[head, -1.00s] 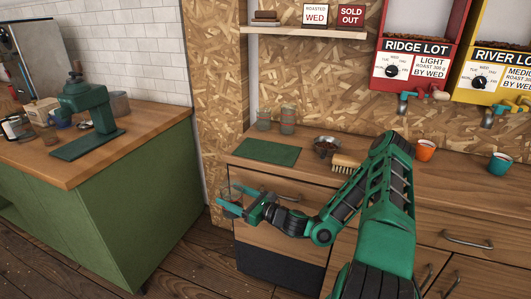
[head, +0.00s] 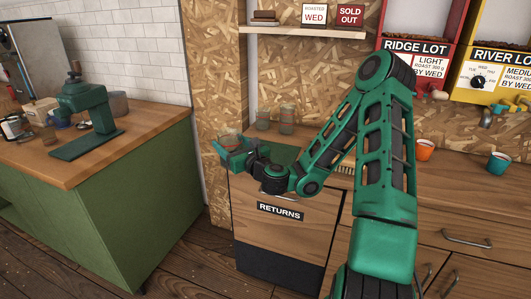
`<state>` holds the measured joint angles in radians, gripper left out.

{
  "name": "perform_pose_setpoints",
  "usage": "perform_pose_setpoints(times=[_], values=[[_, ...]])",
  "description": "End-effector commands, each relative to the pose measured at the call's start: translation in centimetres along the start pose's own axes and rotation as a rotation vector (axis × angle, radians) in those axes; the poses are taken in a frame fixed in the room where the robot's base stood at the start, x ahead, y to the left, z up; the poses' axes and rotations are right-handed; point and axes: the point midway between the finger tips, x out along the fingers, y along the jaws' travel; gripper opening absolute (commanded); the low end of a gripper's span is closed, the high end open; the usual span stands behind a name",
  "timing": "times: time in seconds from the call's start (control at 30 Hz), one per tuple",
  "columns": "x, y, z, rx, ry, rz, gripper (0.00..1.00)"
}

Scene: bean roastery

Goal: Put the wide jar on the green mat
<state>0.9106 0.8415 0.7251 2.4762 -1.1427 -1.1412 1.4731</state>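My gripper (head: 232,147) is raised at the left end of the wooden counter, left of the green mat. It is shut on a short, wide clear glass jar (head: 230,140), which looks upright; the fingers hide part of it. The green mat (head: 284,154) lies flat on the counter's left end, partly hidden by my wrist and forearm. Its visible part is bare.
Two glass jars (head: 287,115) stand behind the mat against the chipboard wall. My arm covers the bowl and most of the brush (head: 346,168). An orange cup (head: 425,149) and a teal cup (head: 498,163) stand further right. A drawer front reads RETURNS (head: 280,211).

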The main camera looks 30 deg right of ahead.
Motion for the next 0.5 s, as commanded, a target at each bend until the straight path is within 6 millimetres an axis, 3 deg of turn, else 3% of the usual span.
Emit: perform_pose_setpoints(times=[0.5], values=[[-1.4,-2.5,5.4,-0.017,-0.008,-0.097,0.35]])
